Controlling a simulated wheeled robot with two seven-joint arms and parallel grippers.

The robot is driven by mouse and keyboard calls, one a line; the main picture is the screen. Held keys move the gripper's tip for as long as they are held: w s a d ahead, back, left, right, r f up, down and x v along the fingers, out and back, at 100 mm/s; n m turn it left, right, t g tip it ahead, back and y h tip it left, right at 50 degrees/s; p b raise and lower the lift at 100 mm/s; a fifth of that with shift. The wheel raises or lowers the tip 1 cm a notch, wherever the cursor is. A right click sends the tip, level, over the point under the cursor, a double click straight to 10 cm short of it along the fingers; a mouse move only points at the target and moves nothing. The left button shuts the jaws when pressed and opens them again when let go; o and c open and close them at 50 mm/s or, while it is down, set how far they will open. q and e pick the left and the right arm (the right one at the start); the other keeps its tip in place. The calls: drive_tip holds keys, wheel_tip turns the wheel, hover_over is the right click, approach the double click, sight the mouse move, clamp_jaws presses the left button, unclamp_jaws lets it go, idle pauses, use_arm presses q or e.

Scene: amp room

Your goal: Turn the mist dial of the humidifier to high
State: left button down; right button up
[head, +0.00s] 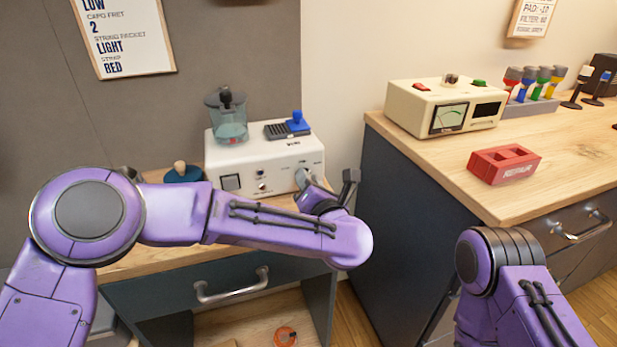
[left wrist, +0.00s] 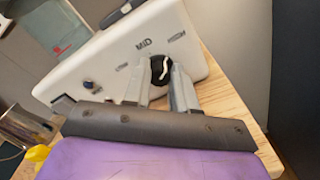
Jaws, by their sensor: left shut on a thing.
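The humidifier (head: 262,153) is a white box on the wooden top of the left cabinet, with a clear tank (head: 228,122) on it. In the left wrist view its front face (left wrist: 110,62) appears tilted, with the label MID above the dial and smaller labels to either side, too blurred to read surely. The black mist dial (left wrist: 158,68) has a white mark; its exact pointing is unclear. My left gripper (head: 306,180) is at the right part of the front face. In the left wrist view its fingers (left wrist: 159,82) are shut on the dial, partly hiding it. My right gripper is out of view.
On the right counter are a cream meter box (head: 445,105) and a red block (head: 503,163). A gap separates the cabinets.

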use_arm(q)
drive_tip(key=shift+f+m, duration=0.15)
drive_tip(key=shift+m, duration=0.15)
idle(0.4)
drive_tip(key=c, duration=0.9)
unclamp_jaws()
drive_tip(key=v, duration=1)
drive_tip(key=shift+s+d, duration=0.15)
drive_tip(key=shift+s, duration=0.2)
